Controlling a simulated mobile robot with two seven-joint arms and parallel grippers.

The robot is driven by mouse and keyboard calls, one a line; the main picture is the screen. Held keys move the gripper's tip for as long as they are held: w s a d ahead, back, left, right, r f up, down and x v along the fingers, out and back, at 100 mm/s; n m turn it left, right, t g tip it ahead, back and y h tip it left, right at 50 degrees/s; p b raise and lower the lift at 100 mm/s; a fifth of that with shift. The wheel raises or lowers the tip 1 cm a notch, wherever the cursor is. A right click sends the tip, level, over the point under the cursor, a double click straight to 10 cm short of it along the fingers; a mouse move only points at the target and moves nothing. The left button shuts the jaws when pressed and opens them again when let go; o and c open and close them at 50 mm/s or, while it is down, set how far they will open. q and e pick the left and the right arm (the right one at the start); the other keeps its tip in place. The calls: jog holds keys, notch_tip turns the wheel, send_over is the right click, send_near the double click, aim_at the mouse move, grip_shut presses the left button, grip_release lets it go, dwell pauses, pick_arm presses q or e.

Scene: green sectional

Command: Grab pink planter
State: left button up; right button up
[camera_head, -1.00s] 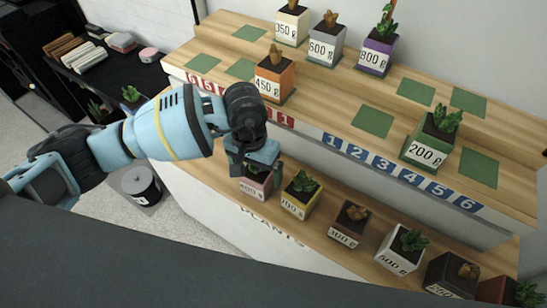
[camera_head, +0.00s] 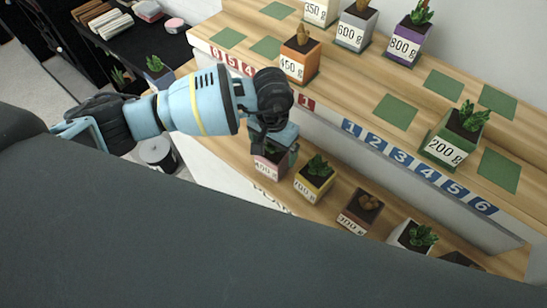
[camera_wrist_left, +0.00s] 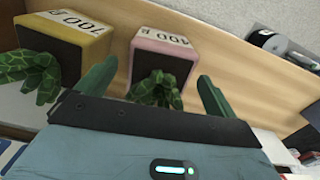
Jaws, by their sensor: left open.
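The pink planter (camera_head: 268,170) stands on the lower wooden shelf, with a white label on its front and a green plant in dark soil. My left gripper (camera_head: 274,152) is right above it, pointing down, and hides much of it in the head view. In the left wrist view the pink planter (camera_wrist_left: 163,45) lies between my two open green fingers (camera_wrist_left: 155,88), a little beyond their tips. The fingers do not appear closed on it. My right gripper is not in view.
A yellow planter (camera_head: 314,180) stands close beside the pink one. Brown (camera_head: 360,212) and white (camera_head: 411,237) planters follow along the lower shelf. The upper shelf edge (camera_head: 330,125) runs close to my left gripper, with an orange planter (camera_head: 299,55) above.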

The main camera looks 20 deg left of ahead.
pick_arm(q)
jog(key=shift+w+d+f, duration=0.1)
jog(key=shift+w+f, duration=0.05)
jog(key=shift+f, duration=1.75)
jog(key=shift+c, duration=0.4)
jog(key=c, duration=1.3)
jog(key=shift+o, duration=0.2)
jog(key=shift+r, duration=0.1)
jog(key=shift+w+r, duration=0.1)
jog(key=shift+r, duration=0.4)
notch_tip(320, 180, up, 3)
jog(key=shift+f, duration=0.15)
jog(key=s+r, duration=0.1)
jog(key=s, duration=1.5)
jog(key=shift+d+b, duration=0.2)
jog(key=shift+b, duration=0.2)
